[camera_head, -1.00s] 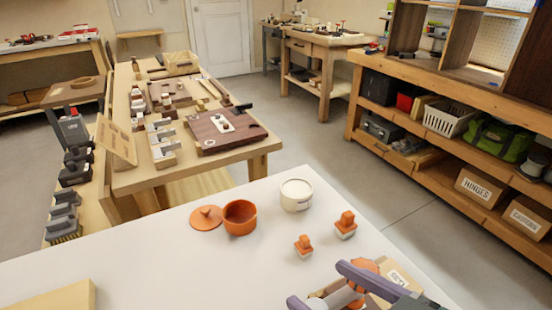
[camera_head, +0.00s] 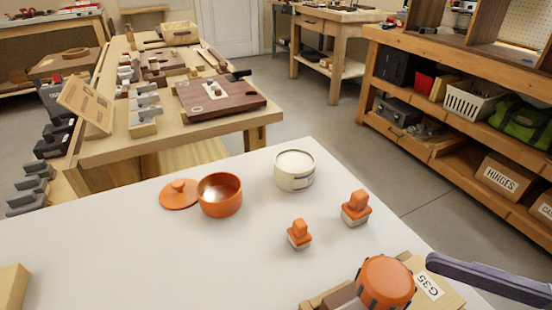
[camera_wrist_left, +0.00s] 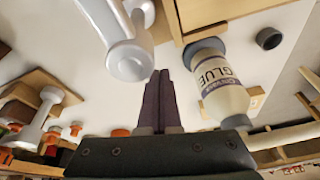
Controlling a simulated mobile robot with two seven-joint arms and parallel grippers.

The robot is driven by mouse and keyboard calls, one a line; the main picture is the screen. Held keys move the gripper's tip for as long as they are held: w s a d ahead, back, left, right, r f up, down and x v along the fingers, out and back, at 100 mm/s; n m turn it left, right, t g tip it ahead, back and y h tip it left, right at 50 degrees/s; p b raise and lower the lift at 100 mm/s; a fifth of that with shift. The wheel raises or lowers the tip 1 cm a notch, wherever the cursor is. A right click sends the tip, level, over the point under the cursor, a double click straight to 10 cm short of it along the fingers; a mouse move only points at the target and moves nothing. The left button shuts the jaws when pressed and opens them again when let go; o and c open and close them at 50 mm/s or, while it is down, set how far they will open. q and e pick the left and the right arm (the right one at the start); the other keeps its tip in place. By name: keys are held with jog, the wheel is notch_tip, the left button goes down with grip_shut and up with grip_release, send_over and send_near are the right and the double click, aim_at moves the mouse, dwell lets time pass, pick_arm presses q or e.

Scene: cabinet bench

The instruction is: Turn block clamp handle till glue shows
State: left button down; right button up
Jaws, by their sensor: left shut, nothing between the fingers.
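An orange round knob with dark notches (camera_head: 385,283), possibly the clamp handle, sits on a wooden base at the bottom of the head view. A label reading G35 (camera_head: 428,284) lies beside it. A purple finger-like part (camera_head: 490,280), seemingly my right gripper, is right of the knob and apart from it; its other finger is out of view. My left gripper (camera_wrist_left: 162,90) is shut and empty in the left wrist view. A glue bottle (camera_wrist_left: 220,82) lies right of its fingers, and a pale grey handle-shaped piece (camera_wrist_left: 128,55) is to their left. I see no glue squeezed out.
On the white table stand an orange pot (camera_head: 219,194), its lid (camera_head: 179,194), a cream pot (camera_head: 294,170) and two orange-topped blocks (camera_head: 299,234) (camera_head: 356,208). The table's middle left is clear. A wooden bench (camera_head: 190,130) and shelving (camera_head: 440,150) stand beyond.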

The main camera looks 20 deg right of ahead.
aim_at(360, 274)
pick_arm(q)
jog(key=shift+s+r, duration=0.1)
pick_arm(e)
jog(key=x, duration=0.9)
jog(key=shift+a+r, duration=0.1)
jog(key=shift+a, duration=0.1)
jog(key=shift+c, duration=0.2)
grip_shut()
pick_arm(q)
jog(key=shift+r, duration=0.1)
